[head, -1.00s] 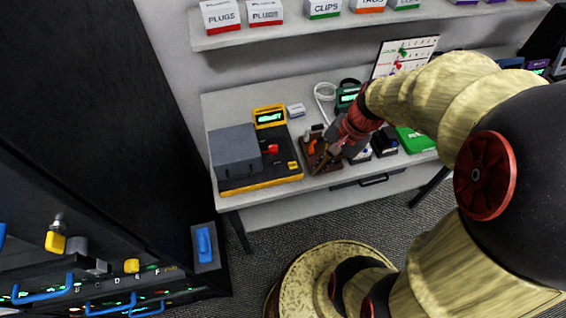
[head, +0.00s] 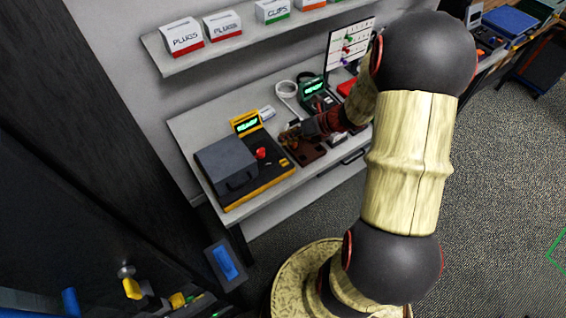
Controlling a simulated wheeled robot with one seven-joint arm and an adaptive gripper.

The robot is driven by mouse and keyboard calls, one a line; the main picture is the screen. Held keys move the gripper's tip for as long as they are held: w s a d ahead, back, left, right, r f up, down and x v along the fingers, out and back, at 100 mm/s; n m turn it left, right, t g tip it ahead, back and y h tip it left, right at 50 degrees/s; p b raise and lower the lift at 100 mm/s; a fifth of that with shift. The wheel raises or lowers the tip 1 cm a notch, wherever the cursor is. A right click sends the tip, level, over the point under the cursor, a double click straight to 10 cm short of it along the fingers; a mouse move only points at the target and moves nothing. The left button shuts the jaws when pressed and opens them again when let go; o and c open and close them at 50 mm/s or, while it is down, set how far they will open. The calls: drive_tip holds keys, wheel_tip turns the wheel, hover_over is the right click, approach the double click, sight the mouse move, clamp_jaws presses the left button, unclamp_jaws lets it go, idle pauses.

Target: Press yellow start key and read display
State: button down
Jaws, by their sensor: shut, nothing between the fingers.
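A dark tester with a yellow base edge (head: 262,193) stands on the left of the bench, with a grey lidded box (head: 224,164) on it. Its yellow-framed display (head: 246,124) is lit green; the small text looks like "READY". A red knob (head: 261,153) stands on the tester's top. A small yellow key (head: 284,162) is at its right end, only just visible. My gripper (head: 289,136) is shut and empty, above the bench just behind and right of the tester's right end, apart from the key.
A shelf with labelled boxes (head: 183,38) hangs above the bench (head: 180,126).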

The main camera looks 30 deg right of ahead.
drive_tip(key=shift+f, duration=0.15)
drive_tip(key=b, duration=0.7)
hover_over(285, 161)
wheel_tip(285, 161, down, 7)
drive_tip(key=shift+d+r, duration=0.1)
drive_tip(key=shift+r, duration=0.1)
drive_tip(key=shift+f+b, duration=0.5)
drive_tip(key=shift+f, duration=0.45)
drive_tip(key=shift+f, duration=0.15)
drive_tip(key=shift+f, duration=0.25)
idle(0.4)
drive_tip(key=shift+f, duration=0.45)
idle(0.5)
drive_tip(key=shift+r, duration=0.1)
drive_tip(key=shift+r+p, duration=0.7)
drive_tip(key=shift+r, duration=0.05)
drive_tip(key=shift+r, duration=0.1)
